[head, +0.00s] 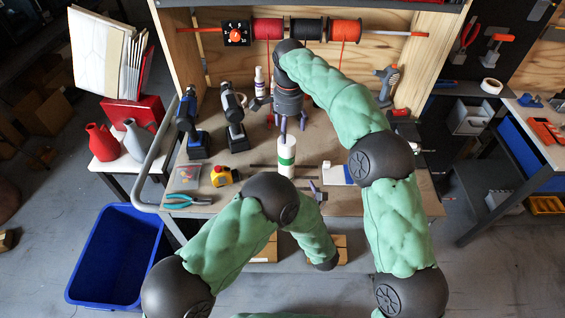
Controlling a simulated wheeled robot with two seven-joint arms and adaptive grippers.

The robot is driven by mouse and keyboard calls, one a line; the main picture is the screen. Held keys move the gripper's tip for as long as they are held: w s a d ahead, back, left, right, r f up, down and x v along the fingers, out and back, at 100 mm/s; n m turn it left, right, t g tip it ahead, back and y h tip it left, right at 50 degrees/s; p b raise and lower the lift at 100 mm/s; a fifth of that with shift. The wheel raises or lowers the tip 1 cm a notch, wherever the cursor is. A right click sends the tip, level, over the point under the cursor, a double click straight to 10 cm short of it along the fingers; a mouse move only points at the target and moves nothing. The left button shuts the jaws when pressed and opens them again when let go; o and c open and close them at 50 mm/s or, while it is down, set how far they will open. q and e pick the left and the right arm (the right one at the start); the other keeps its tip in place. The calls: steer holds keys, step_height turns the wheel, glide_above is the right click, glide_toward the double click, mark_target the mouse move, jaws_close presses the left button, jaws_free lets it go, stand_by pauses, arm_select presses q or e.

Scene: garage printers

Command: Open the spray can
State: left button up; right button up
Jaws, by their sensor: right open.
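A white can with a green band (286,158), which looks like the spray can, stands upright near the middle of the workbench. Its white top shows; whether a separate cap sits on it I cannot tell. My right gripper (292,124) reaches over the bench from the right arm and points down, its fingers spread and empty. In the picture it is just above and behind the can's top, apparently apart from it. My left arm is folded in front of the bench, its end turned down and its gripper hidden.
Two drills (234,122) stand left on the workbench (345,205). Pliers (188,201) and a yellow tape measure (221,176) lie near its front left. A white-and-blue block (333,175) lies right of the can. A blue bin (117,262) stands on the floor.

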mark_target(286, 168)
arm_select(q)
steer(key=shift+w+a+f, duration=0.1)
steer(key=shift+w+f, duration=0.15)
steer(key=shift+w, duration=0.4)
arm_select(e)
steer(key=shift+w+a+f, duration=0.2)
steer(key=shift+w+f, duration=0.1)
steer(key=shift+w, duration=0.25)
arm_select(q)
steer(key=shift+w+a+r, duration=0.15)
steer(key=shift+w+a, duration=0.1)
steer(key=shift+w, duration=0.35)
arm_select(e)
steer(key=shift+s+d+r, duration=0.1)
steer(key=shift+s+r, duration=0.15)
steer(key=shift+s, duration=0.05)
arm_select(q)
steer(key=x, duration=0.9)
steer(key=shift+s, duration=0.1)
arm_select(e)
steer(key=shift+w+f, duration=0.1)
